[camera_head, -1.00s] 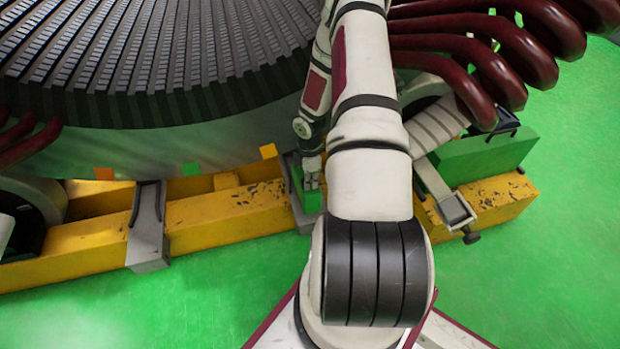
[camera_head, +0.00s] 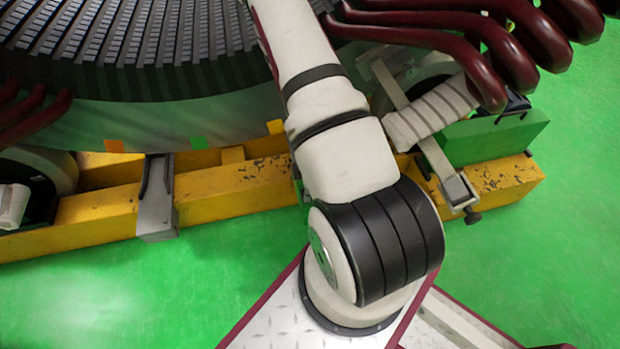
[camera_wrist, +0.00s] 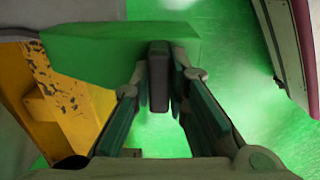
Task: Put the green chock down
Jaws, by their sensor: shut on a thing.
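In the wrist view, my gripper (camera_wrist: 158,95) is shut on the upright grey grip bar of the green chock (camera_wrist: 95,52). The chock is a green block with a wide flat face, stretching left from the bar. It appears beside the yellow beam (camera_wrist: 62,95), partly over it in the picture. I cannot tell whether it touches the beam or hangs free. In the head view, my arm hides the gripper and the held chock.
The yellow beam (camera_head: 240,197) runs under the large stator (camera_head: 150,60). A grey clamp (camera_head: 157,205) straddles it at left. Another green block (camera_head: 495,137) lies on the beam's right end, near a grey clamp arm (camera_head: 445,170) and dark red coils (camera_head: 500,50). Green floor (camera_head: 540,250) is open at right.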

